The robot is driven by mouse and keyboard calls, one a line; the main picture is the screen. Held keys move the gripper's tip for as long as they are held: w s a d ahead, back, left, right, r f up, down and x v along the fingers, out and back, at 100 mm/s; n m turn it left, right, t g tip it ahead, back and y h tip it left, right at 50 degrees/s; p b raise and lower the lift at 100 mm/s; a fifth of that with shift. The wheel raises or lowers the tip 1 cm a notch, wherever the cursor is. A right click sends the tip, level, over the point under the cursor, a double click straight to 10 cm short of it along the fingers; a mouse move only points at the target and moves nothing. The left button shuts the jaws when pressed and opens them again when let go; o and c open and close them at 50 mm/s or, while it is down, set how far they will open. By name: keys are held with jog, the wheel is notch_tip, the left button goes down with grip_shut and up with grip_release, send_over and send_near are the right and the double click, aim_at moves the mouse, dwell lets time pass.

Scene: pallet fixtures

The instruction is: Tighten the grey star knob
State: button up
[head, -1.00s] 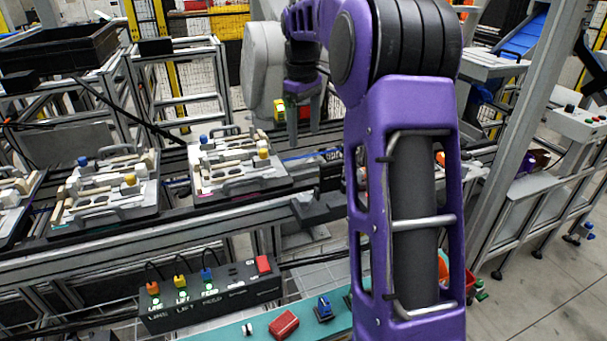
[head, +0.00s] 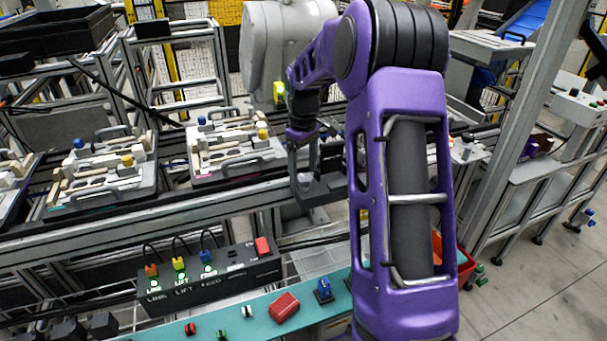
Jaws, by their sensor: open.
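My gripper (head: 303,174) points down in the middle of the head view, its two dark fingers apart. Just below and between the fingertips is a small light grey piece (head: 304,184), which looks like the grey star knob. It sits on a dark grey bracket (head: 325,190) at the front rail of the conveyor. The fingers partly hide the knob, and I cannot tell whether they touch it. My purple arm covers the bracket's right end.
Pallets (head: 232,172) with cream parts and blue and yellow knobs stand on the conveyor to the left. A black switch box (head: 212,285) is in front. A teal shelf (head: 262,307) holds a red block (head: 284,307) and small knobs.

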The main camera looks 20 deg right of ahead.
jog(key=shift+f, duration=0.7)
grip_shut()
